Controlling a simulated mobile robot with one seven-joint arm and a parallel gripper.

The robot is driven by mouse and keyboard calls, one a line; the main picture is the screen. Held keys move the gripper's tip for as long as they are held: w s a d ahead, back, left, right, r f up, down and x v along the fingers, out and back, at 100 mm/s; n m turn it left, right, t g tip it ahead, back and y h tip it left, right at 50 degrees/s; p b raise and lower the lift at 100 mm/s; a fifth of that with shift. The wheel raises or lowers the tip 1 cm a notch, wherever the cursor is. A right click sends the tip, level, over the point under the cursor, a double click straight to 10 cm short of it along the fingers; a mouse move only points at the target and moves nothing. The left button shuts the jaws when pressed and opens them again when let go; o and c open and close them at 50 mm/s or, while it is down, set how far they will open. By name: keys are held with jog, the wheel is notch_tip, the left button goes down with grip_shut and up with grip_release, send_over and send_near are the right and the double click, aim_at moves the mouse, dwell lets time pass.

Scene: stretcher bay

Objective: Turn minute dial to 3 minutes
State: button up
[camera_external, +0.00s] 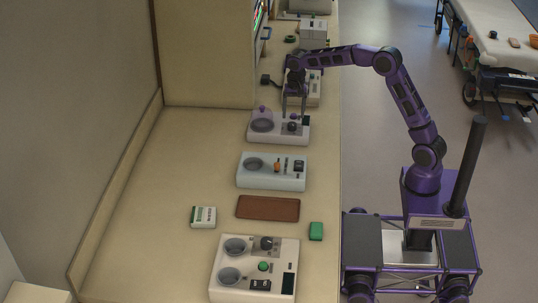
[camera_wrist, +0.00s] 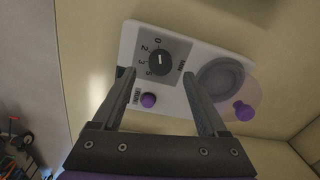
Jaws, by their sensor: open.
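The minute dial (camera_wrist: 159,62) is a round black knob with a short white mark, on a grey plate marked 0, 2, 3 and 5. I cannot tell which number the mark points to. The dial sits on a white device (camera_external: 263,137) with a purple button (camera_wrist: 148,100) and a round well under a clear lid with a purple knob (camera_wrist: 243,111). My gripper (camera_external: 294,117) is over the device, pointing down. In the wrist view my gripper (camera_wrist: 158,76) is open, its fingertips apart on either side of the dial's lower part. I cannot tell whether they touch it.
A tall cabinet (camera_external: 205,50) stands behind left. The left counter surface (camera_external: 170,170) is clear.

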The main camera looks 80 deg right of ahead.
aim_at(293, 124)
jog(key=shift+w+f, duration=0.1)
jog(key=shift+f, duration=2.3)
grip_shut()
